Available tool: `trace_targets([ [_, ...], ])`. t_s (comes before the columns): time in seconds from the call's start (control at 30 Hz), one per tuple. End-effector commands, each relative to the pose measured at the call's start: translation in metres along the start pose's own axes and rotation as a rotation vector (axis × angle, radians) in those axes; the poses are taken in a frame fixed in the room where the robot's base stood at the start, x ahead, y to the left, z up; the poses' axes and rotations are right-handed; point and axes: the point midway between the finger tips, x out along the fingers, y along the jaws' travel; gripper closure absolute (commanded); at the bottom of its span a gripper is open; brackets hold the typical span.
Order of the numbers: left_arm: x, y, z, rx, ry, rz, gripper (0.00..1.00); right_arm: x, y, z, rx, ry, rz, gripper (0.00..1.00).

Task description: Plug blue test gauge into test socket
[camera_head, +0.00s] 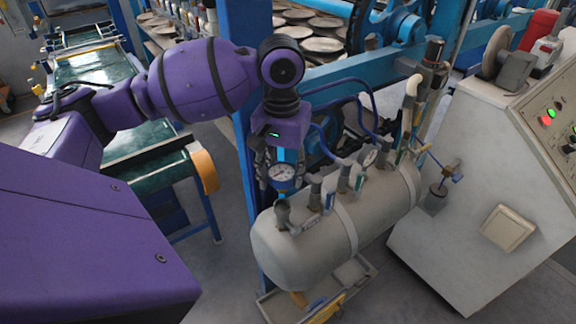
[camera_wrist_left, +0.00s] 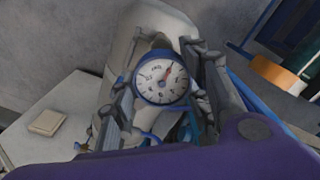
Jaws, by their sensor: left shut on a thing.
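The blue test gauge (camera_head: 281,176) has a round white dial and a blue rim. My left gripper (camera_head: 268,170) points down and is shut on the gauge above the near left end of a grey tank (camera_head: 285,252). In the left wrist view, the blue gauge (camera_wrist_left: 161,88) sits between the two fingers of my left gripper (camera_wrist_left: 168,95), its dial facing the camera. An upright open fitting (camera_head: 283,212), perhaps the test socket, stands on the tank just below the gauge. I cannot tell whether the gauge's stem touches it. My right gripper is not in view.
Several valves and pipes and a second gauge (camera_head: 370,156) stand along the tank top. A blue machine frame (camera_head: 240,60) rises close behind my left gripper. A control cabinet (camera_head: 470,190) stands on the right. Grey floor is free in front.

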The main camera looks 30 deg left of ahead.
Motion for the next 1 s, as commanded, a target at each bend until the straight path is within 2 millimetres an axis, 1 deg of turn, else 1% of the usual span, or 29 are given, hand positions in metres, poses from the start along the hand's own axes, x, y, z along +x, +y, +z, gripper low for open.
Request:
trace_targets([
  [0.03, 0.009, 0.000, 0.000, 0.000, -0.008, -0.003, 0.87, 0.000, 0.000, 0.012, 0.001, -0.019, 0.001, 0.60],
  [0.1, 0.017, -0.001, 0.001, 0.001, -0.009, -0.004, 0.87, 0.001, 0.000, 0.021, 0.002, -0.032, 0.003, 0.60],
  [0.3, 0.040, -0.001, 0.001, 0.000, -0.010, -0.004, 0.87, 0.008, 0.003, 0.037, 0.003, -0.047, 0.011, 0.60],
  [0.37, 0.046, -0.001, 0.001, 0.000, -0.010, -0.004, 0.87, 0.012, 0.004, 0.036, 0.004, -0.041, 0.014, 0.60],
  [0.43, 0.051, 0.000, 0.001, 0.001, -0.008, -0.003, 0.87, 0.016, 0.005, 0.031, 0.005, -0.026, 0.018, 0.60],
  [0.5, 0.053, 0.000, 0.001, 0.001, -0.006, -0.002, 0.87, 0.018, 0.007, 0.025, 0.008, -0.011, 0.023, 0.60],
  [0.6, 0.054, 0.000, 0.000, 0.001, -0.002, -0.001, 0.87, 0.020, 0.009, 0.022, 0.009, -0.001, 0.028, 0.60],
  [0.8, 0.052, 0.000, 0.000, 0.001, 0.002, 0.000, 0.87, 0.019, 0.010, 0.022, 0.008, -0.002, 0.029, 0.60],
  [1.0, 0.052, 0.000, 0.000, 0.001, 0.002, 0.000, 0.87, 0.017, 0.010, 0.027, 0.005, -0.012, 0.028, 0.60],
])
